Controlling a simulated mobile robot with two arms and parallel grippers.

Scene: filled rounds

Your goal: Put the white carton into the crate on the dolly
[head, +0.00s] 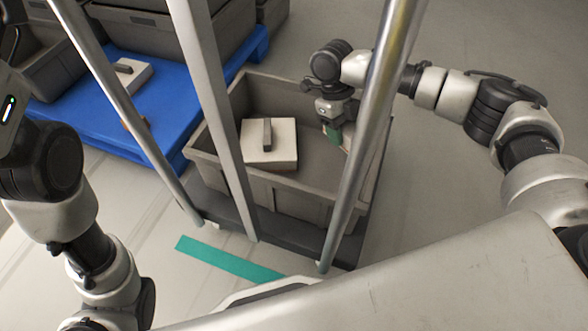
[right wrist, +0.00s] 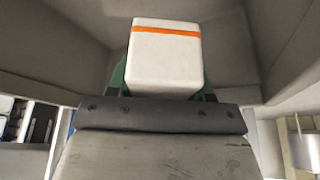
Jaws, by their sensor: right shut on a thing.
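The white carton (right wrist: 165,68) has an orange stripe and sits between the green fingers of my right gripper in the right wrist view. In the head view the right gripper (head: 337,134) points down inside the grey crate (head: 285,196), near its right wall, and is shut on the carton. Only a small pale part of the carton shows there; I cannot tell whether it touches the crate floor. The crate stands on a dark dolly (head: 290,237). My left arm shows at the left, but its gripper is out of view.
A flat white box with a dark grey bar (head: 284,153) lies in the left part of the crate. Metal posts (head: 215,100) rise in front of the crate. A blue pallet (head: 80,108) with grey bins (head: 65,70) stands at the back left. Floor at the right is clear.

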